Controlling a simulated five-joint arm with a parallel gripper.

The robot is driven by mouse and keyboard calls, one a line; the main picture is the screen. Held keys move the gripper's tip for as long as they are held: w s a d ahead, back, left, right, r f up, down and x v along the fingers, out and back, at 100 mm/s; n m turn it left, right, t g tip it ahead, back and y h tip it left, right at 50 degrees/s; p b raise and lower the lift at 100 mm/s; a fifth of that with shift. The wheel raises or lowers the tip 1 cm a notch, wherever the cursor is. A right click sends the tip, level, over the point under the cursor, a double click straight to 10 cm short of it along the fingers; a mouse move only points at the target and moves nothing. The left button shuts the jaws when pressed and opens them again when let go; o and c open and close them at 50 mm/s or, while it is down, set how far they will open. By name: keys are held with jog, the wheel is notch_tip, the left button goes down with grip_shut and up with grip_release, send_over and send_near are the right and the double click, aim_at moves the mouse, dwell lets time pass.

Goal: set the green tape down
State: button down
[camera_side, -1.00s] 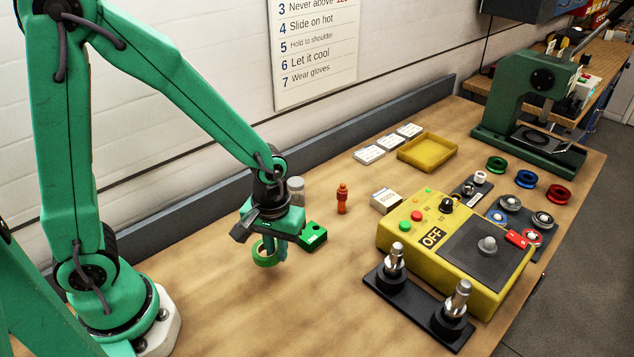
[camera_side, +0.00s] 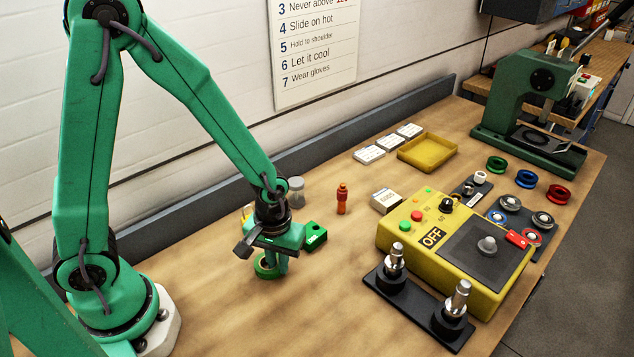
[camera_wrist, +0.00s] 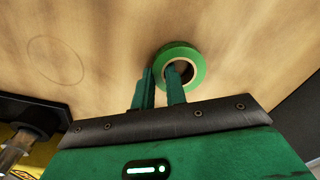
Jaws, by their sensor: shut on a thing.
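The green tape (camera_side: 266,271) is a roll with a pale core. It is low over the wooden bench, at or very near the surface; I cannot tell if it touches. My gripper (camera_side: 279,268) points down and is shut on the tape. In the wrist view the tape (camera_wrist: 190,53) lies at the fingertips of my gripper (camera_wrist: 161,75). One finger overlaps the roll's opening and the other is at its left outer side.
A green block (camera_side: 315,235) stands close to the right of my gripper. An orange bottle (camera_side: 342,199) and a yellow control box (camera_side: 420,240) are farther right. In the wrist view a faint circle (camera_wrist: 55,61) marks the bare bench.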

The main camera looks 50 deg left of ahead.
jog(key=shift+f, duration=0.1)
jog(key=c, duration=1.4)
grip_release()
jog(key=shift+c, duration=0.2)
notch_tip(320, 180, up, 12)
jog(key=shift+r, duration=0.2)
notch_tip(320, 180, up, 11)
jog(key=m+t, duration=0.5)
send_over(278, 265)
jog(key=s+a, duration=0.6)
jog(key=shift+s+a+r+m+t, duration=0.3)
jog(key=shift+s+r, duration=0.1)
jog(key=shift+r, duration=0.15)
